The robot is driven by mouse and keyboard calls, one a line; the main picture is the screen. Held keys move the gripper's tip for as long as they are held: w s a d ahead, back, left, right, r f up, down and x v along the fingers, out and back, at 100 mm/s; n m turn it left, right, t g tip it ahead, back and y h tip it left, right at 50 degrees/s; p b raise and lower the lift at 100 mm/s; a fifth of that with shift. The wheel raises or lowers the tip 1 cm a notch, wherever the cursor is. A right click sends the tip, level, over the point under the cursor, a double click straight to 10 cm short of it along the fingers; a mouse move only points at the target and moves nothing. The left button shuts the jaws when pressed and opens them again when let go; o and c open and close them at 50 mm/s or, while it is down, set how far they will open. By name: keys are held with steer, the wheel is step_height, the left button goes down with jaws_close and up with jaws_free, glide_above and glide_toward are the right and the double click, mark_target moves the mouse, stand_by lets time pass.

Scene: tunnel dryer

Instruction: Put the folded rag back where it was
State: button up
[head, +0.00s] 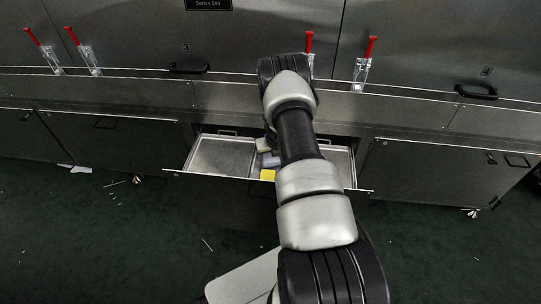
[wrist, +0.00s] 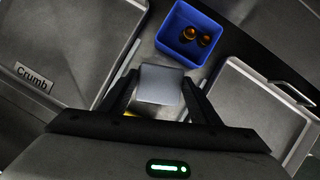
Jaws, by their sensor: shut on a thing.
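My gripper (wrist: 159,81) points down into the open drawer in the wrist view, with a dark finger on each side of a pale grey, square folded rag (wrist: 158,88). The fingers are shut on the rag. It is between two metal trays and in front of a blue bin. Whether it touches the drawer floor I cannot tell. In the head view my arm hides the gripper and part of the open drawer (head: 190,172).
The left tray (wrist: 75,12) bears a "Crumb" label; the right tray (wrist: 243,92) has a handle. The blue bin (wrist: 172,52) holds amber things. A yellow thing (head: 267,175) lies near the drawer's front and shows partly under my gripper. Red-handled clamps (head: 309,42) line the machine above.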

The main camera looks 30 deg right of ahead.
steer(key=shift+f, duration=0.25)
steer(key=o, duration=1.1)
steer(key=shift+r, duration=0.15)
